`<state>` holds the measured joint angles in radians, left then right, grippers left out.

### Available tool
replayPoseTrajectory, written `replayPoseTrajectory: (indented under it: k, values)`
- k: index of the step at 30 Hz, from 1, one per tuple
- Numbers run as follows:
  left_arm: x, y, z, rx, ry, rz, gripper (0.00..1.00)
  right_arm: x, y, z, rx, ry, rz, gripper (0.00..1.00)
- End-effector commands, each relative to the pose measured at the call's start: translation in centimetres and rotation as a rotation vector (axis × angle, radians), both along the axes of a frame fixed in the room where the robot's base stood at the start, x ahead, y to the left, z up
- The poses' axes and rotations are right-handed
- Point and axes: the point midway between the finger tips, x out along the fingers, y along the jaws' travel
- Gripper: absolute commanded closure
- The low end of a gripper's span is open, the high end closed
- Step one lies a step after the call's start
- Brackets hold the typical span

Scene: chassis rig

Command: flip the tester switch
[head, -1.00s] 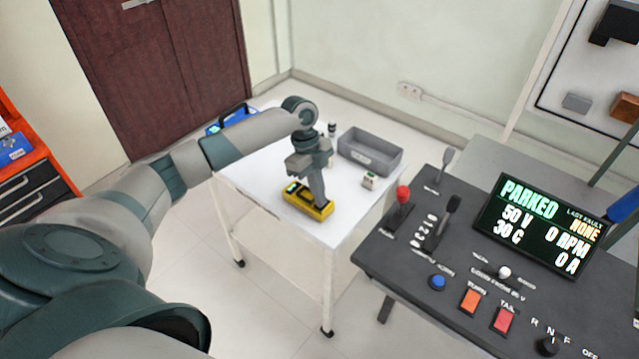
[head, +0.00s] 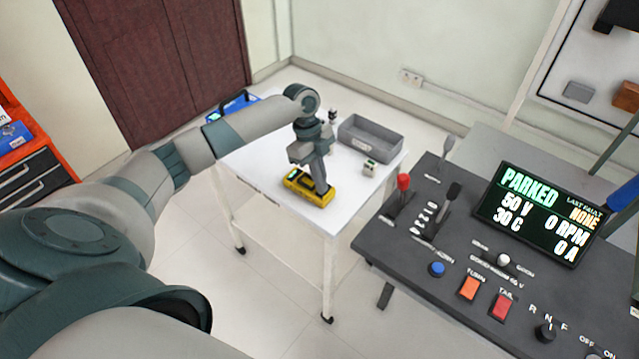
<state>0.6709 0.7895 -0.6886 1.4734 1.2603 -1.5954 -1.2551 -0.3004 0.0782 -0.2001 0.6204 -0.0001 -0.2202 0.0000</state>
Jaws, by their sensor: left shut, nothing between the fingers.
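The yellow tester (head: 295,183) lies on the white cart top (head: 262,160). The gripper hides part of the tester. My right gripper is not in the head view.
The dark control console (head: 400,250) with levers, buttons and a display (head: 540,213) fills the right.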

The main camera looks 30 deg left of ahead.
Motion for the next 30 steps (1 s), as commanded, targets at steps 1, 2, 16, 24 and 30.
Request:
replayPoseTrajectory:
  k: [1, 2, 16, 24, 30]
  values:
    - [0.2, -0.1, 0.1, 0.000, 0.000, 0.000, 1.00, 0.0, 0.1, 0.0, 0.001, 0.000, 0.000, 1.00]
    - [0.3, -0.1, 0.1, 0.000, 0.000, 0.000, 1.00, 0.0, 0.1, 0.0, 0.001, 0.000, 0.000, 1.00]
    - [0.9, -0.1, 0.2, 0.000, 0.000, -0.001, 1.00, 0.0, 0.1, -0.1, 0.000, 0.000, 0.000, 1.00]
    - [0.9, -0.3, 0.7, -0.001, 0.000, 0.000, 1.00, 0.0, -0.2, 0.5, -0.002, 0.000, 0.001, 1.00]
    - [0.8, -0.7, 2.0, -0.001, 0.000, 0.001, 1.00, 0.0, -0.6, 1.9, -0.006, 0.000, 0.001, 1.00]
